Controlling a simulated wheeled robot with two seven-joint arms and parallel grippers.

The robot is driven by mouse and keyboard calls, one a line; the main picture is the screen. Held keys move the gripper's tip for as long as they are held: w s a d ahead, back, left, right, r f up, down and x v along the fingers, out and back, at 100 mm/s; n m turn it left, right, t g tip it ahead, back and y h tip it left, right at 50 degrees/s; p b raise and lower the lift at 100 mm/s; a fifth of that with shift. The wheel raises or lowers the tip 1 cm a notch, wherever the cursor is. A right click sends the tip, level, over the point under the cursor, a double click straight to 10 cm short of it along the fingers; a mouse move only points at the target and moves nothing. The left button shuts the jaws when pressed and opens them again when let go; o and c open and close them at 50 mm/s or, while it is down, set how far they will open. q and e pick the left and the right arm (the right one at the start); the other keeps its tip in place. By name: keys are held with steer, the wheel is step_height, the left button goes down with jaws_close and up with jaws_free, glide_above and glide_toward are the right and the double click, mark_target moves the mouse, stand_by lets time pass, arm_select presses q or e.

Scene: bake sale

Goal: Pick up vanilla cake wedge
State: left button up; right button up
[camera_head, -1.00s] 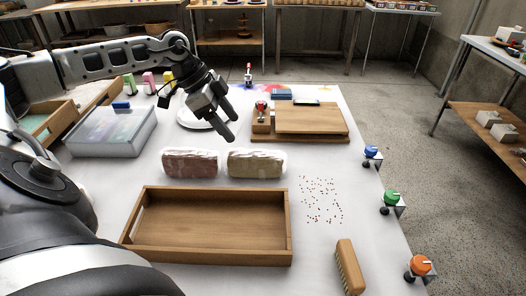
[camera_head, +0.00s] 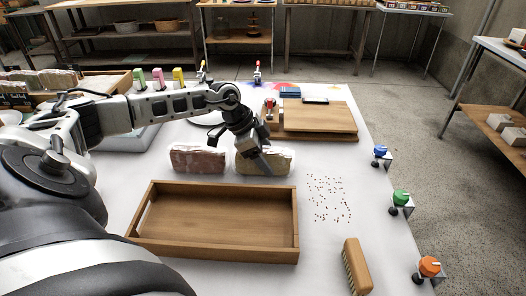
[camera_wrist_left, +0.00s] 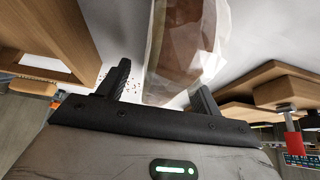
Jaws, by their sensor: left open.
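Two clear-wrapped cake pieces lie side by side on the white table. The pale yellowish one, which looks like the vanilla cake wedge (camera_head: 278,164), is on the right; a reddish-brown one (camera_head: 198,160) is on the left. My left gripper (camera_head: 262,163) points down at the vanilla wedge and hides part of it. In the left wrist view the gripper (camera_wrist_left: 160,90) is open, with a wrapped end between or just beyond its fingers; contact cannot be told. Reddish-brown cake (camera_wrist_left: 187,40) shows through wrapping there. My right gripper is not in view.
An empty wooden tray (camera_head: 292,248) lies in front of the cakes. A wooden board (camera_head: 322,121) is behind to the right. Scattered crumbs (camera_head: 329,198), a brush (camera_head: 357,266) and colored knobs line the right side. A clear-lidded box stands left, partly behind my arm.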

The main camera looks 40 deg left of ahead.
arm_select(q)
steer(key=shift+f+p, duration=0.25)
steer(key=shift+p, duration=0.1)
stand_by(0.7)
steer(key=c, duration=0.7)
